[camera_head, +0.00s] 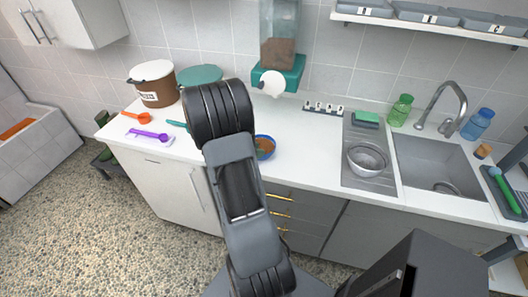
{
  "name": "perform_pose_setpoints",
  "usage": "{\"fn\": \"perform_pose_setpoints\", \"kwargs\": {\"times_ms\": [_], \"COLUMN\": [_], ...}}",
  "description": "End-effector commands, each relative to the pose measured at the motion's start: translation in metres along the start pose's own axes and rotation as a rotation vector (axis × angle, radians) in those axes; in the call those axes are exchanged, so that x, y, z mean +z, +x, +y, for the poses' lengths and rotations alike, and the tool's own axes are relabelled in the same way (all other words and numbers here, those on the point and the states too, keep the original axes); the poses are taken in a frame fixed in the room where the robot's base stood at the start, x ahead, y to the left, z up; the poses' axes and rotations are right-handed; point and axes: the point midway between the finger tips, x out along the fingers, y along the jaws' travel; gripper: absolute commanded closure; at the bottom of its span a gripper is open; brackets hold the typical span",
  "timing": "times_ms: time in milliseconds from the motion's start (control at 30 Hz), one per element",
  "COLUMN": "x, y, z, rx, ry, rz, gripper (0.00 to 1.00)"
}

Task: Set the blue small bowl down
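The blue small bowl (271,153) shows just right of my arm, near the front edge of the white counter (315,150). It looks upright and holds brown food. My arm hides its left part. I cannot tell whether it rests on the counter or is held above it. My gripper is hidden behind my own arm links, so its fingers and any grip on the bowl do not show.
A food dispenser (279,45) with a teal base stands at the back. A brown pot (156,88), an orange scoop (141,117) and a purple scoop (149,134) are at left. A metal bowl (367,160) sits beside the sink (438,165). The counter right of the blue bowl is clear.

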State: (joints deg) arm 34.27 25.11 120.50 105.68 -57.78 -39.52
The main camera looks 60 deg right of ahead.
Motion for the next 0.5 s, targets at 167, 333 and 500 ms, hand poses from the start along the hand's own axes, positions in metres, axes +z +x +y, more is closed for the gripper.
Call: {"fn": "perform_pose_setpoints", "kwargs": {"times_ms": [167, 333, 500], "x": [0.0, 0.0, 0.0], "y": [-0.033, -0.052, -0.061], "z": [-0.001, -0.001, 0.0], "rx": [-0.004, -0.003, 0.0], "ry": [0.0, -0.001, -0.001], "rz": [0.0, 0.0, 0.0], "gripper": [0.67, 0.67, 0.67]}}
